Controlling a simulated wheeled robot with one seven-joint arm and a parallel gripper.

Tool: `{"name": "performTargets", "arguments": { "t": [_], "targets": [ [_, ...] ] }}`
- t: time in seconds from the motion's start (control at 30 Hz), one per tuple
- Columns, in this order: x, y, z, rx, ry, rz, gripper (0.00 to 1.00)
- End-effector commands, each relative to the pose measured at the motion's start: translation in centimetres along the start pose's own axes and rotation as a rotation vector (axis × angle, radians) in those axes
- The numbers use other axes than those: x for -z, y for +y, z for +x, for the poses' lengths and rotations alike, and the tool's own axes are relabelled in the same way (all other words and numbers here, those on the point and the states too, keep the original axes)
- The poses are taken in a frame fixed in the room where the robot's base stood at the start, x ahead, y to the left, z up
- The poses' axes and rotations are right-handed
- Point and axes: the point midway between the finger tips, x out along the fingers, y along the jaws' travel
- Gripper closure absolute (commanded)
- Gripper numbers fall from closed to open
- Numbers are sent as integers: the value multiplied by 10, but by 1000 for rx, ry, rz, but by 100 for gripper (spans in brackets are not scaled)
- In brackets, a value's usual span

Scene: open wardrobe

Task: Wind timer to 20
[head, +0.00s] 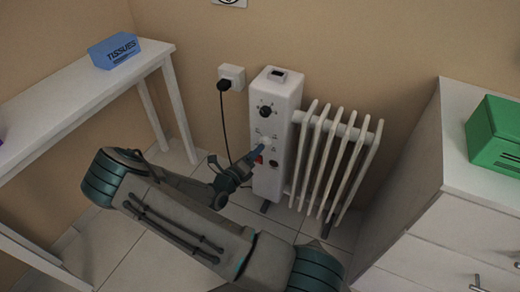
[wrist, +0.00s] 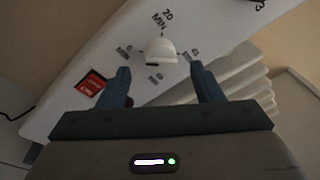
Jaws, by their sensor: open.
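The timer is a white knob (wrist: 160,50) on the heater's white panel. Printed marks surround it: 0 MIN at left, 20 MIN above, another mark at right and a small one below. I cannot tell which mark the knob points to. My gripper (wrist: 161,66) is open, its two blue fingers apart, with the knob between and just beyond their tips. No touch shows. In the head view my gripper (head: 258,151) reaches the front of the heater (head: 283,98) and partly hides the timer area.
A red switch (wrist: 91,84) sits left of the left finger. A black dial (head: 265,112) is higher on the panel. White radiator fins (head: 330,155) stand right of it. A cord runs to a wall plug (head: 225,85). A white bench (head: 60,110) is at left, a cabinet (head: 430,185) at right.

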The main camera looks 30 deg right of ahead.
Motion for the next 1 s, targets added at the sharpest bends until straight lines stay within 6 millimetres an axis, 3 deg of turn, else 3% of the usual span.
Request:
{"name": "performTargets", "arguments": {
  "t": [0.1, 0.23, 0.63, 0.8, 1.0],
  "targets": [
    [2, 1, 21, 2, 2, 0, 40],
    [1, 1, 35, 0, 1, 0, 40],
    [0, 0, 43, 0, 0, 0, 40],
    [0, 0, 43, 0, 1, 0, 83],
    [0, 0, 43, -2, 1, 4, 83]
  ]
}}
